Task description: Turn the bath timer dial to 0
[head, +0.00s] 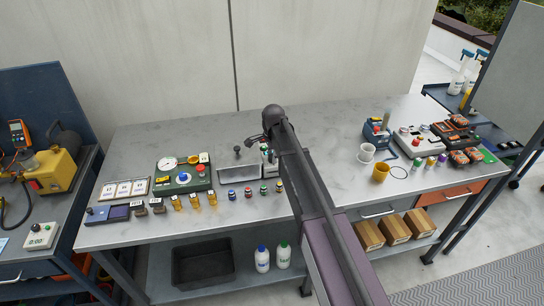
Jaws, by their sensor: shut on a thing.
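A green instrument box (201,185) stands on the left half of the metal bench. The dial's markings and setting are too small to read, and no label shows which one is the bath timer. My gripper (256,139) is at the end of my arm, right of the green box and apart from it, behind the metal bath (239,173). It is small and partly hidden by my wrist. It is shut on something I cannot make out.
Several small bottles (249,193) and amber bottles (195,200) line the front of the bench. A dark knobbed post (237,150) stands behind the bath. Cups (381,173) and devices (413,142) are at the right. Bare bench lies at the back left.

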